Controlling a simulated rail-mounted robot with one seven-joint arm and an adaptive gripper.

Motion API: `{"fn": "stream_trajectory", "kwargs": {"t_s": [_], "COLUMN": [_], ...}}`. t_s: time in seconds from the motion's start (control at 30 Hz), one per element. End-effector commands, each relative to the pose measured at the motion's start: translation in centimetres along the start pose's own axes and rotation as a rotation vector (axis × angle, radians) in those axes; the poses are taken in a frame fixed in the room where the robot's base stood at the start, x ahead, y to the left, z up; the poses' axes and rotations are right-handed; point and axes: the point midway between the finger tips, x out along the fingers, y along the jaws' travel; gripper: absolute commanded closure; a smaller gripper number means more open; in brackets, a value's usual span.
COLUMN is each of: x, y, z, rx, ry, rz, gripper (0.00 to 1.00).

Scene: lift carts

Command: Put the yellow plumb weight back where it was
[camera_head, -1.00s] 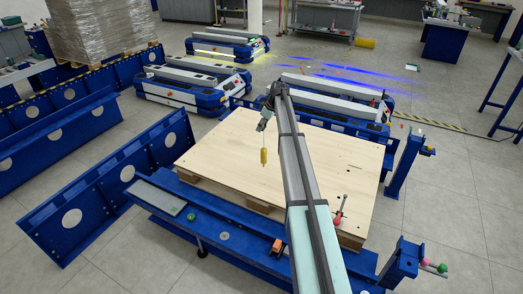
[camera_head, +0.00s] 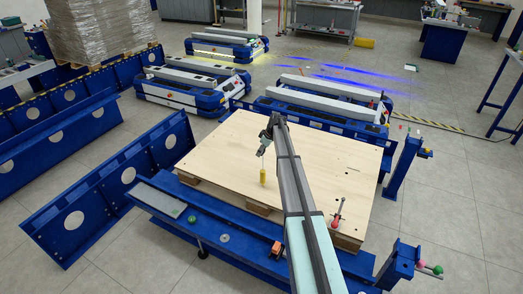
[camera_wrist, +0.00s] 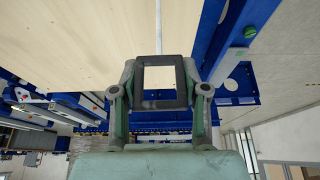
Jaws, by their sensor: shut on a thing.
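The yellow plumb weight (camera_head: 263,178) hangs upright beneath my gripper (camera_head: 264,149) in the head view, over the front-left part of the pale wooden board (camera_head: 318,160). I cannot tell whether its lower end touches the board. In the wrist view my gripper (camera_wrist: 161,88) is shut on a dark square frame (camera_wrist: 183,85). A thin pale line (camera_wrist: 158,42) runs from that frame toward the top edge of the picture. The yellow weight itself does not show in the wrist view.
A red-handled tool (camera_head: 338,214) stands at the board's front right. A blue beam (camera_head: 220,225) with a green knob (camera_head: 192,218) and an orange block (camera_head: 276,248) runs along the front. A blue post (camera_head: 402,170) stands right of the board. The board's middle is clear.

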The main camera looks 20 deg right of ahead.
Motion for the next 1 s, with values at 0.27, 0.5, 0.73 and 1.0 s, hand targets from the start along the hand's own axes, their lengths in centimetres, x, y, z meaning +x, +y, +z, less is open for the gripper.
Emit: {"fn": "stream_trajectory", "kwargs": {"t_s": [0.27, 0.5, 0.73, 1.0], "x": [0.1, 0.2, 0.1, -2.2], "y": [0.0, 0.0, 0.0, 0.0], "z": [0.0, 0.1, 0.1, 0.1], "rx": [0.000, 0.000, 0.000, 0.000], "ry": [0.001, 0.000, 0.000, 0.001], "rz": [0.001, 0.000, 0.000, 0.002], "gripper": [1.00, 0.31, 0.31, 0.31]}}
